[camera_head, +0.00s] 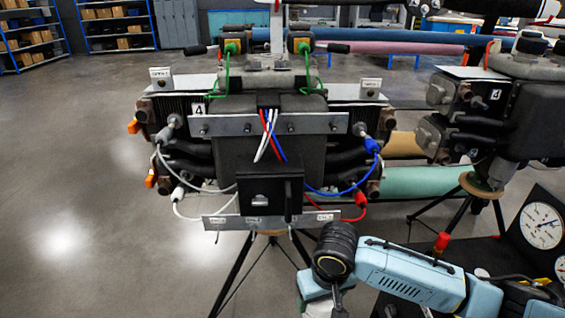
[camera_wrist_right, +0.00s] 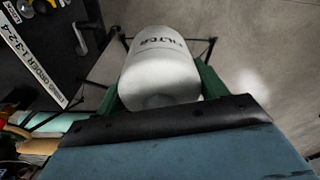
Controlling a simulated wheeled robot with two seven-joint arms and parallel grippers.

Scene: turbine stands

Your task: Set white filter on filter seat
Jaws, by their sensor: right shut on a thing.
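The white filter (camera_wrist_right: 160,68), a cylinder with the word FILTER on its side, is between the green fingers of my right gripper (camera_wrist_right: 161,80) in the right wrist view. The gripper is shut on it and holds it above the floor. In the head view my right arm comes in from the lower right, and the filter does not show there. The turbine stand (camera_head: 269,150) fills the middle of the head view. I cannot tell which part is the filter seat. My left gripper is not in view.
Cables and a lower metal plate (camera_head: 230,220) stick out at the stand's front, above tripod legs (camera_head: 233,277). A second turbine stand (camera_head: 531,110) is at the right. A dial gauge (camera_head: 541,226) is at the right edge. The floor at the left (camera_head: 70,180) is clear.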

